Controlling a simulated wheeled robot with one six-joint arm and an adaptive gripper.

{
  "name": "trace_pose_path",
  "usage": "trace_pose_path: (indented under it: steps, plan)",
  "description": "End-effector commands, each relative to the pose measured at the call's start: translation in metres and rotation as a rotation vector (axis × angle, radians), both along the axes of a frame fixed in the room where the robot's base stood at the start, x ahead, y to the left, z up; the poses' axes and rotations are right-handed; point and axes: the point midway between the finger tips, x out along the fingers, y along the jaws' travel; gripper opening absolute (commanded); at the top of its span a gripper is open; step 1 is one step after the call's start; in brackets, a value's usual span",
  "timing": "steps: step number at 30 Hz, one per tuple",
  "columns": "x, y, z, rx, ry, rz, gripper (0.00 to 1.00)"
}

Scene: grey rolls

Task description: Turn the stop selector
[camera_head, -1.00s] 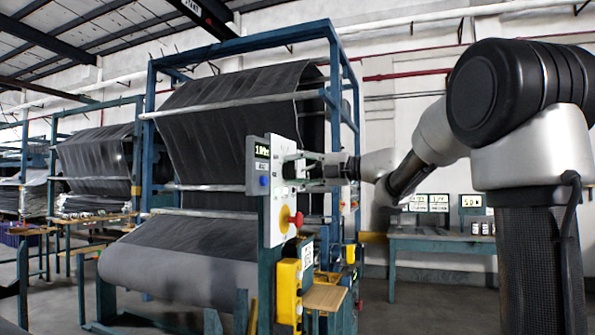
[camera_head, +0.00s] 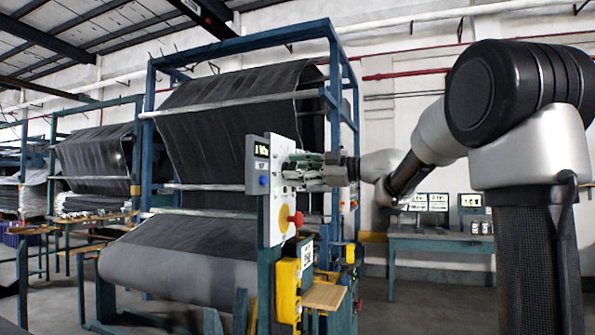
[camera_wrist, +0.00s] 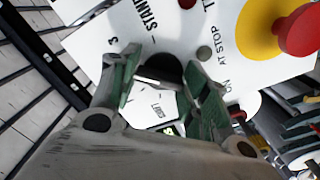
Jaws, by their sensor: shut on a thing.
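The stop selector (camera_wrist: 160,68) is a dark round knob on the white control panel (camera_head: 278,215), with printed words such as STAND and AT STOP around it. My gripper (camera_wrist: 167,82) has its green-padded fingers on either side of the knob and is shut on it. In the head view my gripper (camera_head: 291,168) reaches in from the right against the upper part of the panel face. The knob itself is hidden there by the fingers. I cannot tell the selector's exact setting.
A red mushroom button (camera_head: 297,219) on a yellow disc sits below my gripper on the panel. A yellow box (camera_head: 288,290) and a small wooden shelf (camera_head: 325,297) are lower down. A large grey roll (camera_head: 180,262) stands behind. A bench (camera_head: 440,243) is at the right.

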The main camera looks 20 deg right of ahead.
Motion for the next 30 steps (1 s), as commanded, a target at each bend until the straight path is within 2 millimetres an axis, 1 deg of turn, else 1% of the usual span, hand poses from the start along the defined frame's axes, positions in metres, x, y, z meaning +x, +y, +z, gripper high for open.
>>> trace_pose_path:
  steps: [6,13,19,30]
  plan:
    - [0.0005,-0.0004,-0.0021,0.089,0.127,-0.001,0.22]
    - [0.0006,-0.0004,-0.0027,0.152,0.212,-0.001,0.22]
    - [0.0006,-0.0005,-0.003,0.176,0.246,-0.001,0.22]
    - [0.0006,-0.0003,-0.0034,0.181,0.254,-0.001,0.22]
